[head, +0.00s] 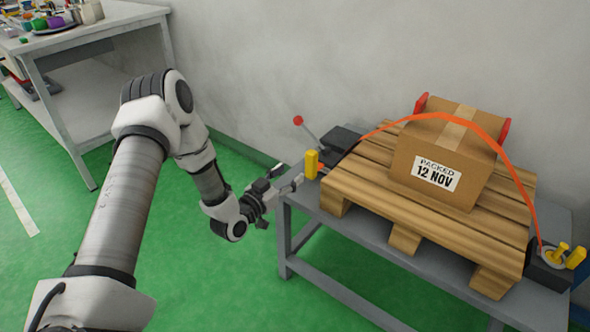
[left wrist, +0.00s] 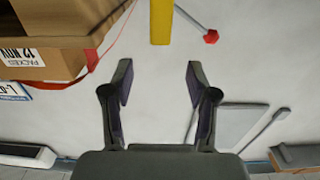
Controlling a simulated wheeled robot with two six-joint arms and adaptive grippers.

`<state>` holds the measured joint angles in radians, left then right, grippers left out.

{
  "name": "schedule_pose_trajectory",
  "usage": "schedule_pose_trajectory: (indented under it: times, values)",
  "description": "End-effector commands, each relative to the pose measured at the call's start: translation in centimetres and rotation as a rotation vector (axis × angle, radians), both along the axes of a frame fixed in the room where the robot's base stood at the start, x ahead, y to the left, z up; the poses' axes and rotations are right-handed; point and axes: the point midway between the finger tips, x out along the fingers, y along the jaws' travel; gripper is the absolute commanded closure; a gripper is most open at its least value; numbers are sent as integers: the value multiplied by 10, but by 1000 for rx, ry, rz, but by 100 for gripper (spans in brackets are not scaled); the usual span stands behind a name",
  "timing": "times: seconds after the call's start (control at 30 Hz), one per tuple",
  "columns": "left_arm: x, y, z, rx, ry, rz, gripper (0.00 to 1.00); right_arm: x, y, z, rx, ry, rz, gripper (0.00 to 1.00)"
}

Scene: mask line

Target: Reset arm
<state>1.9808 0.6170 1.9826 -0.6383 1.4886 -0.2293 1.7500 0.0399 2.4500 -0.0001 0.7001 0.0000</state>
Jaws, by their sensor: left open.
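My left gripper (head: 289,179) is open and empty at the near left end of the grey table, beside a yellow handle (head: 311,164) and apart from it. In the left wrist view its two dark fingers (left wrist: 159,82) stand wide apart with nothing between them. The yellow handle (left wrist: 161,22) shows beyond the fingertips there. A lever with a red knob (head: 298,120) rises behind the yellow handle in the head view. The red knob (left wrist: 211,37) is also in the left wrist view. My right gripper is in neither view.
A cardboard box (head: 444,153) marked "PACKED 12 NOV" sits on a wooden pallet (head: 355,184) on the grey table (head: 322,217). An orange strap (head: 430,115) arches over it to a buckle (head: 550,257) at right. A workbench (head: 100,27) stands far left. Green floor between is clear.

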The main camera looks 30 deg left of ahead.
Motion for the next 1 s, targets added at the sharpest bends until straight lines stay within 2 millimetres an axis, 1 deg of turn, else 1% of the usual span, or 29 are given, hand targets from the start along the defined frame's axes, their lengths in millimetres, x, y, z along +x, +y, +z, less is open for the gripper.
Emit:
schedule_pose_trajectory:
  times: [0.2, 0.27, 0.33, 0.37, 0.4, 0.47, 0.5, 0.57, 0.6, 0.67, 0.7, 0.77, 0.8, 0.83, 0.87, 0.9, 0.97, 1.0]
  values:
    - [0, 0, -1, 0, 2, 0, 42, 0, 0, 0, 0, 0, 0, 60]
    - [-2, -2, -7, 2, 13, -5, 42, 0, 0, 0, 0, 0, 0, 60]
    - [-2, -21, -18, 18, 38, -46, 42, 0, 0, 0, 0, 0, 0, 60]
    - [-4, -34, -25, 24, 57, -72, 42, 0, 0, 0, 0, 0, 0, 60]
    - [-10, -55, -38, 30, 97, -109, 42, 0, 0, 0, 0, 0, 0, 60]
    - [-28, -87, -67, 39, 205, -154, 42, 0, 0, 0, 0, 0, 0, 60]
    - [-45, -108, -90, 44, 305, -178, 42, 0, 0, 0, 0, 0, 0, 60]
    - [-78, -133, -126, 50, 475, -200, 42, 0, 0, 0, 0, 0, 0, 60]
    - [-102, -145, -148, 57, 590, -205, 42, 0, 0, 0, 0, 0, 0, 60]
    - [-140, -156, -173, 65, 751, -203, 42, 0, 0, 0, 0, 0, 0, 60]
    - [-165, -160, -187, 72, 852, -195, 42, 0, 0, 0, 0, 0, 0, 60]
    - [-200, -163, -202, 79, 990, -174, 42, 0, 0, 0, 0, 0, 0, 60]
    - [-223, -163, -209, 84, 1078, -156, 42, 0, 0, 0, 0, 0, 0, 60]
    - [-240, -162, -213, 86, 1140, -140, 42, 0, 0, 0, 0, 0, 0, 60]
    - [-255, -161, -216, 88, 1199, -121, 42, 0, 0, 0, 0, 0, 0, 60]
    - [-276, -158, -218, 89, 1277, -92, 42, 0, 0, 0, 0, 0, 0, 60]
    - [-306, -151, -219, 80, 1391, -36, 42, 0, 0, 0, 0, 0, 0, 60]
    - [-325, -146, -218, 65, 1465, 12, 42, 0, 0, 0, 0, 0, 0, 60]
